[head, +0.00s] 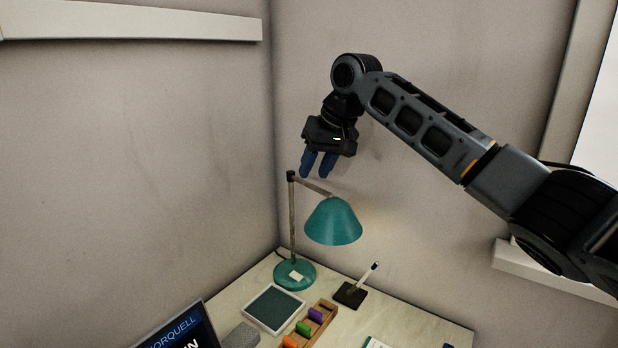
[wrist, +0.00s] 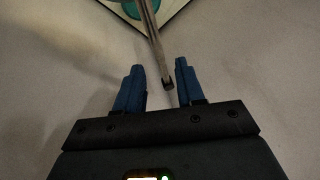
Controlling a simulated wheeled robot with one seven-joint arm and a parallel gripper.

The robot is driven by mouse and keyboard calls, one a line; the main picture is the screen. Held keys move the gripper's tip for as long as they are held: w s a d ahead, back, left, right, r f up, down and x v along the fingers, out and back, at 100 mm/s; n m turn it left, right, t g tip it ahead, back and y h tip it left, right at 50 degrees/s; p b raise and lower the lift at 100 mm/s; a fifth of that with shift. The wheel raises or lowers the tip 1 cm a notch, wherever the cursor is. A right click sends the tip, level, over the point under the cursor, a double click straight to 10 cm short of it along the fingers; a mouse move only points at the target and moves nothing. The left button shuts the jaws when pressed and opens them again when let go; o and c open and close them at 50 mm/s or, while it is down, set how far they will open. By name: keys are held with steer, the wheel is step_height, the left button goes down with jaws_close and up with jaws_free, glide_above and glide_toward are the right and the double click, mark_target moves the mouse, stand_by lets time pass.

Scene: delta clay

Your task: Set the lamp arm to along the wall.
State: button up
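The desk lamp stands in the desk corner. It has a teal base (head: 294,275), a thin upright post (head: 292,222), a short lamp arm (head: 314,187) and a teal shade (head: 333,221). In the head view the lamp arm runs from the post top to the right, sloping slightly down to the shade. My gripper (head: 318,174) points down just above the lamp arm, its blue fingers apart. In the wrist view my open gripper (wrist: 160,72) has the end of the lamp post (wrist: 154,35) showing between its fingers. I cannot tell if they touch; the shade is not clear there.
On the desk (head: 388,326) are a framed tablet (head: 273,308), a wooden tray with coloured blocks (head: 311,326), a pen on a black stand (head: 351,293) and a dark screen (head: 180,333). Walls meet behind the lamp. A ledge (head: 130,22) juts out at upper left.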

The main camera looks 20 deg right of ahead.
steer(key=shift+x, duration=2.05)
steer(key=shift+c, duration=0.3)
jaws_close()
